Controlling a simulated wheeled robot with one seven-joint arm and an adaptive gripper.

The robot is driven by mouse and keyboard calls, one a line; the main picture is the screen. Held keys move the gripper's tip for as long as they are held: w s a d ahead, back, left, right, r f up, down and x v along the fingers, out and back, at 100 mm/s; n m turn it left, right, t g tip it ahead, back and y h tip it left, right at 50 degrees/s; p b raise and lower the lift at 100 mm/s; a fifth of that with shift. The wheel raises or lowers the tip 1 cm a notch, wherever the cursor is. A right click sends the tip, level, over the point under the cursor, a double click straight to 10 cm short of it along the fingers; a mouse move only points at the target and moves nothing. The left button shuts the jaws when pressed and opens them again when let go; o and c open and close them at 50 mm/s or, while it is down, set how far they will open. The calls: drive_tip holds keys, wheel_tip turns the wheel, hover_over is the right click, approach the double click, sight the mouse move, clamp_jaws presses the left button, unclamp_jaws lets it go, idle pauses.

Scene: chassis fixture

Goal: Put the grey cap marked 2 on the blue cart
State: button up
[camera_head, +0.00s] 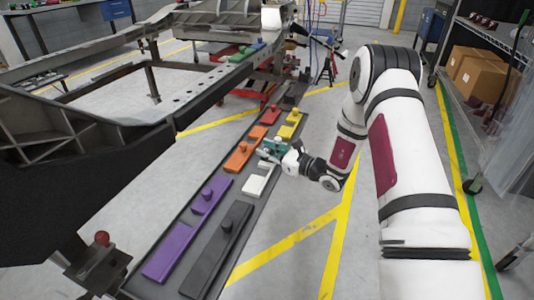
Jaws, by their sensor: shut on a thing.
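My gripper (268,153) is over the long dark tray (207,207), at the row of pale pieces. It is shut on a small pale piece, mostly hidden by the fingers; I cannot tell whether this piece is lifted. A pale white block (254,185) lies in the tray just below the gripper. No number 2 is readable, so I cannot tell which piece is the grey cap. A blue cabinet (430,25) stands at the upper right; I cannot tell whether it is the blue cart.
The tray also holds purple (172,250), black (217,250), orange (238,158), red (257,133) and yellow (286,132) blocks, several with knobs. A large dark chassis frame (130,125) stands left. Cardboard boxes (480,75) sit on a rack at right. Floor right of the tray is clear.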

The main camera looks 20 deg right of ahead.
drive_tip(key=o, duration=1)
drive_tip(key=shift+c, duration=0.2)
